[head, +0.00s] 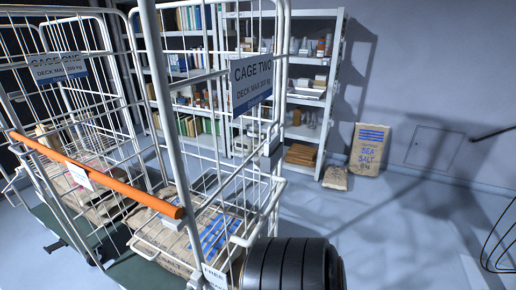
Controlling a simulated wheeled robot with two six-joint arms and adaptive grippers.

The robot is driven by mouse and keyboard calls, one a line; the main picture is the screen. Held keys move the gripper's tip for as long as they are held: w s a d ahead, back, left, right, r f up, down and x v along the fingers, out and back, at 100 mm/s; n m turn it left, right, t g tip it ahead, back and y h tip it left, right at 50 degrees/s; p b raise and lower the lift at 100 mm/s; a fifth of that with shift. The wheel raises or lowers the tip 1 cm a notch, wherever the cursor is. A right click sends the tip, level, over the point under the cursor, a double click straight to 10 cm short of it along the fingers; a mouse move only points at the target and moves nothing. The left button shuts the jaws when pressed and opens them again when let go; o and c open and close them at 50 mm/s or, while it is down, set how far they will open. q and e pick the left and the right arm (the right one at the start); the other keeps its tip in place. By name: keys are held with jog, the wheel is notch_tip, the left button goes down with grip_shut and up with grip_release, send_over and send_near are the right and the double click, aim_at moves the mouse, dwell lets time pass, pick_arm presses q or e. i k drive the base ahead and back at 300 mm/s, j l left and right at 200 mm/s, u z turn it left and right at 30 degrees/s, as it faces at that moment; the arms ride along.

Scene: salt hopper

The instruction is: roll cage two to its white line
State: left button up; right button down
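Cage two (167,92) is a tall white wire roll cage close in front of me, with a blue-grey "CAGE TWO" sign (251,83). Printed sacks (210,235) with blue stripes lie low inside it. An orange bar (125,188) with a white tag runs from the left toward cage two; I cannot tell which cage it is fixed to. Cage one stands to the left, with its own sign (59,67). A pale strip (478,272) on the floor at lower right may be a line; I cannot tell. Neither gripper is in view.
A black ribbed round thing (293,265) fills the bottom middle. Shelves (325,100) stand at the back, with a sea salt sack (370,150) and a smaller sack (335,178) beside them. Dark wire loops (500,245) show at far right.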

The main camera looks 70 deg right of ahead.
aim_at(250, 77)
jog(key=z, duration=2.35)
